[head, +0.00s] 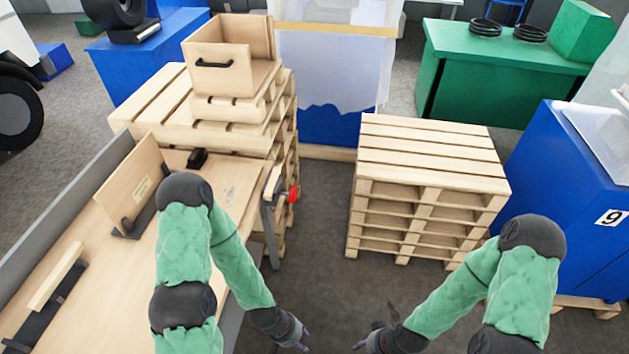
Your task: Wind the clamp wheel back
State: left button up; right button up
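A small red wheel (293,194) shows at the right edge of the wooden bench, on a grey metal clamp (268,205). Part of the clamp hangs down past the bench edge. My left gripper (302,345) is low at the bottom of the head view, below and well apart from the wheel. Its fingers are small and partly cut off, so its opening cannot be told. My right gripper (366,344) is to the right of it, also at the bottom edge and away from the clamp. Its fingertips are dark and unclear.
The wooden bench (110,290) holds an upright board (133,185) and a small black block (197,158). Stacked pallets (430,160) stand right of the clamp, and more pallets with an open wooden box (215,70) stand behind the bench. Grey floor between is clear.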

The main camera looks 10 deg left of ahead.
aim_at(292, 194)
jog(key=i+l+u, duration=0.25)
jog(key=i+l, duration=0.25)
jog(key=l, duration=0.15)
jog(key=i+l+u, duration=0.15)
jog(key=l, duration=0.25)
jog(key=i+l+u, duration=0.1)
jog(key=i+l, duration=0.2)
jog(key=i+l+u, duration=0.15)
jog(key=l, duration=0.3)
